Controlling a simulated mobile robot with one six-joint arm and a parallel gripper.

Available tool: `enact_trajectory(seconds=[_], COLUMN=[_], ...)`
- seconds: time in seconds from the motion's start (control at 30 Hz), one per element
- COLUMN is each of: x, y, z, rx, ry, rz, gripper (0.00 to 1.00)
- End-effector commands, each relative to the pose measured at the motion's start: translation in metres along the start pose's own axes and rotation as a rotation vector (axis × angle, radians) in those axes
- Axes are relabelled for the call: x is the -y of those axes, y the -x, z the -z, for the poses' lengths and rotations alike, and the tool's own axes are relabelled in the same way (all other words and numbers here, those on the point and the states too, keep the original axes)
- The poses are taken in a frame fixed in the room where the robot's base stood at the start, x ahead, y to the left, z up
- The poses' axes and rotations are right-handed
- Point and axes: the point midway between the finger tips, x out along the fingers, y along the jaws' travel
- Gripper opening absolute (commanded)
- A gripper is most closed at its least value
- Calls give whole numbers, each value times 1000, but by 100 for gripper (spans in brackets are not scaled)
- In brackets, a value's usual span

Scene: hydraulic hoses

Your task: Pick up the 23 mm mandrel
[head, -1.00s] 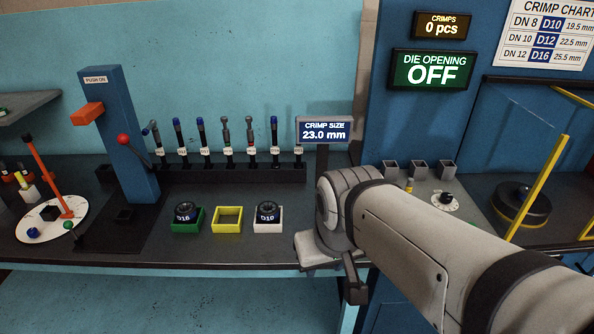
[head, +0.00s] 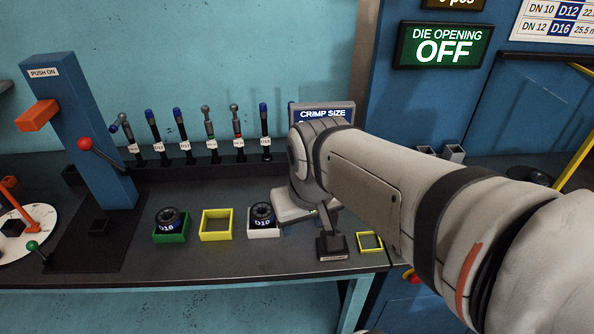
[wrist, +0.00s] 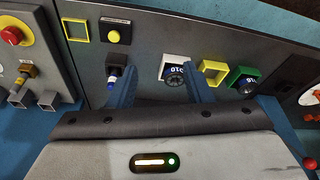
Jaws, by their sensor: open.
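Several upright mandrels with blue or grey tops stand in a black rack (head: 190,169) at the back of the bench. Their small labels are too fine to read, so I cannot tell which is the 23 mm one. My gripper (wrist: 162,82) is open, its two blue fingers apart with nothing clearly between them. In the head view it is over the bench, right of the white tray and in front of the crimp size display. A small blue-topped piece (wrist: 113,73) shows beside one finger at a black block (wrist: 117,59); I cannot tell what it is.
Green (head: 171,237), yellow (head: 216,238) and white (head: 264,233) trays line the bench; green and white hold dies. A blue post (head: 75,130) with a red-knobbed lever stands left. A yellow frame (head: 370,242) lies right of the black block (head: 332,246). My arm covers the rack's right end.

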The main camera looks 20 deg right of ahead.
Motion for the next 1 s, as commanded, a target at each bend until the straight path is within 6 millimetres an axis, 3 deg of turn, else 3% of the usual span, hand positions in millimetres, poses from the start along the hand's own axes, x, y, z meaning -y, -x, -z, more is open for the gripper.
enact_trajectory(seconds=[0.27, 0.5, 0.7, 1.0], x=[-54, -109, -141, -148], y=[-42, -100, -134, -161], z=[72, 127, 146, 145], rx=[117, 218, 264, 278], ry=[13, 25, 31, 34], rz=[-13, -4, 9, 14], gripper=[46, 46, 46, 46])
